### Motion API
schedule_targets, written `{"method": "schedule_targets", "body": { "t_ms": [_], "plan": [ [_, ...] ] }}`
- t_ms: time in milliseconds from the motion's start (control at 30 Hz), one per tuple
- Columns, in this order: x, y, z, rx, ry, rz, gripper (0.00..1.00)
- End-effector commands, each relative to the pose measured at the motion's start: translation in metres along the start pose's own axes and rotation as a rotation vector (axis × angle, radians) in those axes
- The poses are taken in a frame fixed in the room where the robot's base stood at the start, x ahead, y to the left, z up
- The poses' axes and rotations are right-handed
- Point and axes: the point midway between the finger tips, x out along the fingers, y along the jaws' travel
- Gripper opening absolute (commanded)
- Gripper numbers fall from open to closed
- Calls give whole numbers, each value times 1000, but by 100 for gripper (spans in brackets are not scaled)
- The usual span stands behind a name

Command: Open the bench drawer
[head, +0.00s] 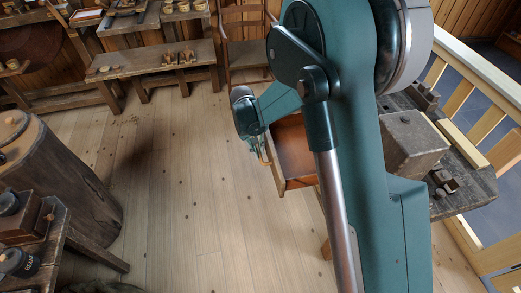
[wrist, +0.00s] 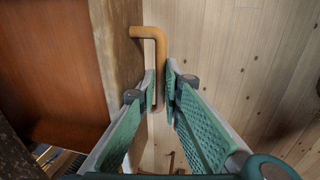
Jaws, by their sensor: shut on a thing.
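The bench drawer (head: 293,148) stands pulled out from the bench (head: 466,190), with its reddish-brown inside showing beside my arm. How far back it reaches is hidden behind my arm. In the wrist view the drawer's inside (wrist: 55,55) is at the left and its front board (wrist: 118,45) runs beside the handle. The handle (wrist: 148,33) is a bent, orange-tan bar. My gripper (wrist: 161,88) has one finger on each side of the bar and is shut on it. In the head view my gripper (head: 257,146) is at the drawer's front, partly hidden by my wrist.
A grey-brown block (head: 408,140) stands on the bench top. A wooden railing (head: 470,75) is at the right. A chair (head: 245,45) stands at the back, near a low bench (head: 150,62). A thick stump (head: 60,180) is at the left. The plank floor (head: 185,190) between is clear.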

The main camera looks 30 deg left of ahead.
Motion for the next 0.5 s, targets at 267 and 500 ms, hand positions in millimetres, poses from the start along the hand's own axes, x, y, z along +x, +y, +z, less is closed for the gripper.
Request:
{"method": "schedule_targets", "body": {
  "t_ms": [267, 500],
  "plan": [
    [0, 0, 0, 0, 0, 0, 24],
    [0, 0, 0, 0, 0, 0, 24]
  ]
}}
